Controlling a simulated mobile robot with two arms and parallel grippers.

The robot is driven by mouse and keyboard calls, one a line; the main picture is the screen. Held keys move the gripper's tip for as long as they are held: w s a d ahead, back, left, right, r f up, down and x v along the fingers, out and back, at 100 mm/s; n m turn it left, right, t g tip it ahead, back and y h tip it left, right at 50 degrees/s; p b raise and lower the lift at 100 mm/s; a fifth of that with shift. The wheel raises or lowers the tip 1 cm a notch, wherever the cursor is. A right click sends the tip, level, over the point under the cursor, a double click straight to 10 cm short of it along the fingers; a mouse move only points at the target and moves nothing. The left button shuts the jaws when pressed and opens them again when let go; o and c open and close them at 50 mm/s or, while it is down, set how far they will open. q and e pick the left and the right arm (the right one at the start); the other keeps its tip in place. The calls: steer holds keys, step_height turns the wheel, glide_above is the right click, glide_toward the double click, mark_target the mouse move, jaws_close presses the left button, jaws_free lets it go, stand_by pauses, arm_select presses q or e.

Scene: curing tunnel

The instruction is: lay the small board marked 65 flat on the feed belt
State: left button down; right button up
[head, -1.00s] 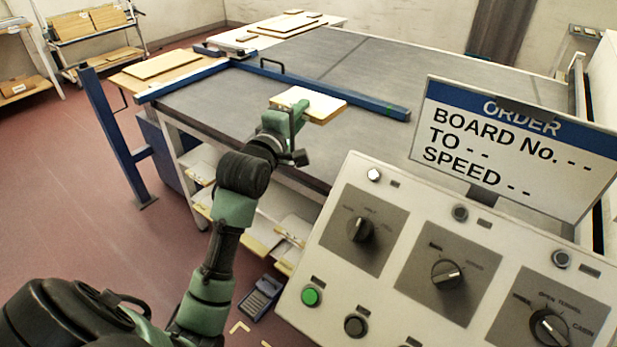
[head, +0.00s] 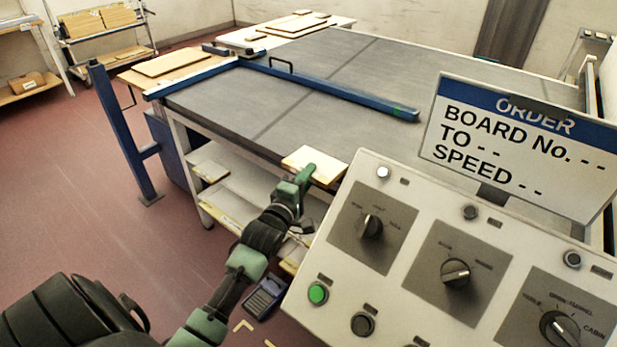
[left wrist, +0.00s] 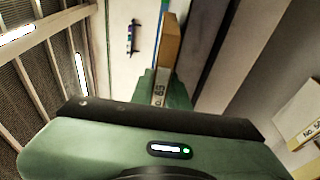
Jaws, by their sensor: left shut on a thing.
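The small board (head: 316,164) is pale wood and roughly level in the head view. Its edge label in the left wrist view reads No. 65 (left wrist: 160,88). My left gripper (head: 303,176) is shut on its near edge. The board overlaps the front edge of the grey feed belt (head: 340,105) in the picture. I cannot tell whether its underside touches the belt. My right gripper is not in view.
A blue bar (head: 330,93) with a handle crosses the belt behind the board. The control panel (head: 410,225) and order sign (head: 520,140) stand at the right. Boards lie on a side table (head: 135,80) and on shelves (head: 215,158) below the belt. Another labelled board (left wrist: 300,115) shows at right in the wrist view.

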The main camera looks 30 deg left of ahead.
arm_select(q)
steer(key=shift+f, duration=0.2)
steer(key=shift+f, duration=0.15)
steer(key=c, duration=1.4)
jaws_free()
steer(key=shift+o, duration=0.2)
steer(key=shift+s, duration=0.1)
